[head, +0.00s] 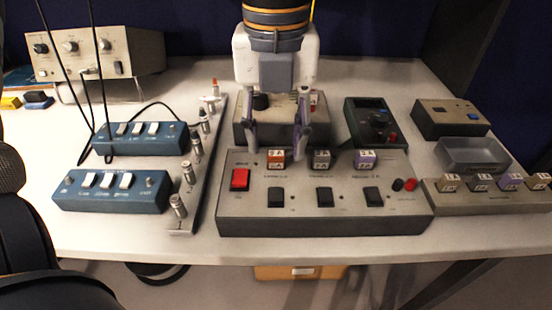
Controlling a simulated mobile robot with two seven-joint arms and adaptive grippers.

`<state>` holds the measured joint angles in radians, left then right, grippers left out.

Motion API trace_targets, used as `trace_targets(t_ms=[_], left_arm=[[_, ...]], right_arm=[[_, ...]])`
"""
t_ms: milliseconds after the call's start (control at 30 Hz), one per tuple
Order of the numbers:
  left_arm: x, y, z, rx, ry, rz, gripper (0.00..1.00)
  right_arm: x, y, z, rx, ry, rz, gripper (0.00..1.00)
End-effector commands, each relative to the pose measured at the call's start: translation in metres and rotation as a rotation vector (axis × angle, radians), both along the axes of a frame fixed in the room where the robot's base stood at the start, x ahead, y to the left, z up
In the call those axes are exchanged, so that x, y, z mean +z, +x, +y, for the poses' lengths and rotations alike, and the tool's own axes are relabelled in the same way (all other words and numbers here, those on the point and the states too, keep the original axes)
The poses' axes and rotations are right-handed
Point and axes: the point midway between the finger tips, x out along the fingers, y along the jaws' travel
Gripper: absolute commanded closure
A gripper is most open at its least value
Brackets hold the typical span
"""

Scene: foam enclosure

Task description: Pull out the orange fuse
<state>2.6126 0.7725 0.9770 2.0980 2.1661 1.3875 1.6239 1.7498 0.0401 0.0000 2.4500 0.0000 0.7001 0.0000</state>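The orange fuse (275,159) stands upright at the back left of a grey control panel (325,221), above a switch. It is in a row with a grey fuse (321,159) and a purple fuse (364,160). My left gripper (277,148) points down over the back of this panel. Its two fingers are spread, one on each side of the orange fuse in the picture. I cannot tell whether either finger touches the fuse. Nothing shows held between the fingers. My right gripper is not in view.
A red switch (240,179) is left of the orange fuse. A strip with several fuses (492,200) lies at the right, near a grey tray (472,155). Blue switch boxes (111,191) and a rail of metal posts (196,190) stand left. A dark meter (374,122) stands behind.

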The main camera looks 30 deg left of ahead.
Motion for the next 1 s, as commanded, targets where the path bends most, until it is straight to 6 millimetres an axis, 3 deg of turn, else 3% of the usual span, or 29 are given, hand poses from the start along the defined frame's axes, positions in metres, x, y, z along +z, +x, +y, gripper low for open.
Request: trace_targets(t_ms=[300, 1000], left_arm=[[-0.026, 0.0, 0.0, 0.0, 0.0, 0.0, 0.6], [-0.028, 0.0, 0.0, 0.0, -0.001, 0.0, 0.6]], right_arm=[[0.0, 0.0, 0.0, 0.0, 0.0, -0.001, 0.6], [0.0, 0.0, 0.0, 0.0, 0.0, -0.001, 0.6]])
